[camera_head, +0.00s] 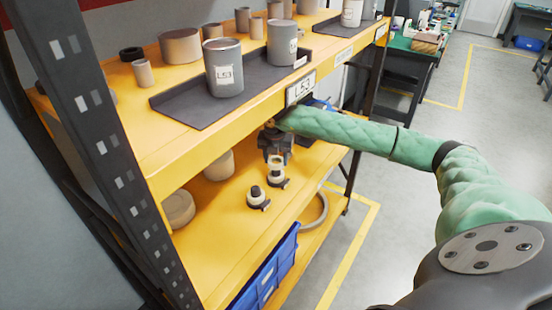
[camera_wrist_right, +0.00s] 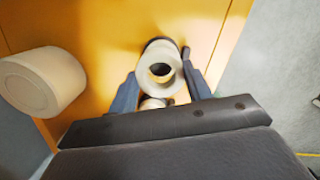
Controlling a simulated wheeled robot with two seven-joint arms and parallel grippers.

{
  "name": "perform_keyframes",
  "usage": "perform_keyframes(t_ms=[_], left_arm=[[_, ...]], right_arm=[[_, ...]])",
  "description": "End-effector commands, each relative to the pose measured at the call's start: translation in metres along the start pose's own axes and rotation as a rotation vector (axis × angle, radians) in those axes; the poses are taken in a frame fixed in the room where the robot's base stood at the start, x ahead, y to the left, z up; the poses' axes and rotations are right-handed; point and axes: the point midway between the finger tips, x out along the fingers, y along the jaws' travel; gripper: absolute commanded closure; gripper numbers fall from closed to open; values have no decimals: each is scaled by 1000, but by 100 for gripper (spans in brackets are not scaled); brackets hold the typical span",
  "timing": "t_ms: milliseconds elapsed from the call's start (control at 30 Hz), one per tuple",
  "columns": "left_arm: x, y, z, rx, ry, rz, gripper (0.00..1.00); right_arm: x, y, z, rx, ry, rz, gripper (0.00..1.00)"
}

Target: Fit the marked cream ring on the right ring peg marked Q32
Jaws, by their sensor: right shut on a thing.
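My right gripper (camera_head: 275,156) points down over the lower yellow shelf and is shut on the cream ring (camera_head: 275,161). The ring also shows in the right wrist view (camera_wrist_right: 170,85), between the two blue-grey fingers, with a dark opening in its middle. The right ring peg (camera_head: 278,183), with a dark base and pale body, stands directly under the gripper. I cannot tell whether the ring is around its tip or just above it. A second peg (camera_head: 256,197), dark and pale, stands to the left and nearer. No Q32 mark is readable. My left gripper is out of view.
Pale cylinders (camera_head: 178,208) stand farther in on the lower shelf. A blue crate (camera_head: 268,275) is below its front edge.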

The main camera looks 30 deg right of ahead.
Motion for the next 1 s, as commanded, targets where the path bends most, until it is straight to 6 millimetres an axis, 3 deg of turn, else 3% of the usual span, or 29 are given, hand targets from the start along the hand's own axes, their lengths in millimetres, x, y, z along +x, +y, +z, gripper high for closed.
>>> perform_keyframes(t_ms=[767,800,900,1000], left_arm=[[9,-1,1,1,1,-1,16],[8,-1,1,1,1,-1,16],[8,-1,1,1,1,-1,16],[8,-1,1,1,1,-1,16]], right_arm=[[11,0,-1,0,0,0,73],[9,0,-1,0,0,0,43],[9,0,-1,0,0,0,25],[9,0,-1,0,0,0,25]])
